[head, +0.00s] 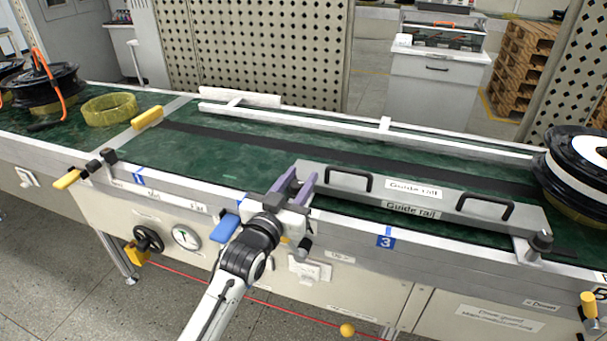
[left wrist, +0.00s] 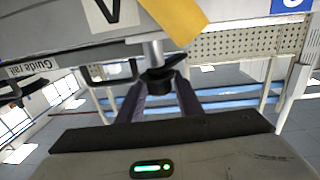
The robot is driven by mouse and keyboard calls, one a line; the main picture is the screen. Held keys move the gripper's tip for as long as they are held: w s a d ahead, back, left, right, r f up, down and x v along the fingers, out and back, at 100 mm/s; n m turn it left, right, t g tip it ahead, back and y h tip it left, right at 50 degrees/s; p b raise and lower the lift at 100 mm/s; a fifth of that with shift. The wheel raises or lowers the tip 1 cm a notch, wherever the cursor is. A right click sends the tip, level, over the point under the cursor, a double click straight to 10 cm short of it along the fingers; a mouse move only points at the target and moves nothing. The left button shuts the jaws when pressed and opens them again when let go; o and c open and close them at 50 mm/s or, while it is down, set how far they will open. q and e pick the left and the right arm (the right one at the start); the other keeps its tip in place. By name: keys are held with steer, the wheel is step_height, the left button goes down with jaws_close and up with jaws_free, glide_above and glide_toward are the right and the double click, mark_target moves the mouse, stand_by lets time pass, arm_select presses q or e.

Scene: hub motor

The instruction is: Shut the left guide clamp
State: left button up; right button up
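The guide rail (head: 420,205) is a grey bar with two black handles, lying along the near side of the green belt. My left gripper (head: 294,188), with purple fingers, is at the rail's left end, over the conveyor's near edge. In the left wrist view a black clamp knob (left wrist: 160,77) on a metal post shows between the spread fingers (left wrist: 160,100). I cannot tell whether they touch it. In the head view my gripper hides most of this left clamp. A similar dark clamp knob (head: 541,243) stands at the rail's right end. My right gripper is out of view.
A blue lever (head: 225,228) is beside my left wrist. A yellow-handled lever (head: 68,180) sticks out at the conveyor's left. A black-and-white wheel hub (head: 580,165) stands at the right end. A yellow ring (head: 110,108) lies on the belt. The middle belt is clear.

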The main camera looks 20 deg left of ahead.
arm_select(q)
steer(key=shift+w+d, duration=0.1)
steer(key=shift+w, duration=1.15)
jaws_close()
